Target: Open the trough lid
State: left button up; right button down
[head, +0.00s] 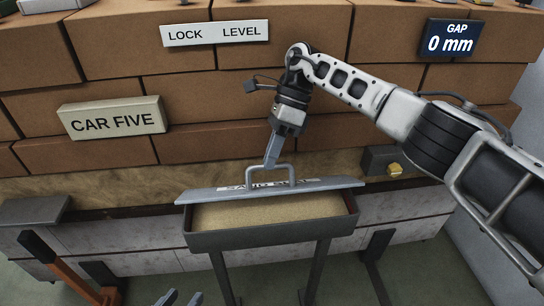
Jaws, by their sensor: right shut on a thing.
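The trough (268,238) is a dark grey tray on legs, low in the middle of the view, with tan sand in it. Its flat grey lid (335,184) lies over the back of the trough, and a wide strip of sand shows in front of it. A partly hidden label is on the lid. My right gripper (271,162) points down and is shut on the lid's bar handle (292,172). My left gripper (180,298) shows only as two grey fingertips at the bottom edge, apart and empty, in front of the trough.
A brown brick wall (190,100) stands behind, with a "CAR FIVE" sign (112,118), a "LOCK LEVEL" sign (216,33) and a "GAP 0 mm" display (450,40). A dark box with a yellow knob (395,169) is right of the lid. An orange-and-black frame (62,272) stands lower left.

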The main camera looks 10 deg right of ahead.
jog(key=shift+r, duration=0.1)
jog(key=c, duration=1.5)
grip_release()
jog(key=shift+o, duration=0.2)
jog(key=shift+r, duration=0.35)
notch_tip(320, 180, up, 3)
notch_tip(320, 180, up, 4)
jog(key=r, duration=0.1)
send_over(272, 189)
jog(key=s+a+r, duration=0.1)
jog(key=s+r, duration=0.3)
jog(key=s, duration=0.5)
jog(key=shift+s+r, duration=0.15)
jog(key=shift+s, duration=0.15)
jog(key=shift+a, duration=0.1)
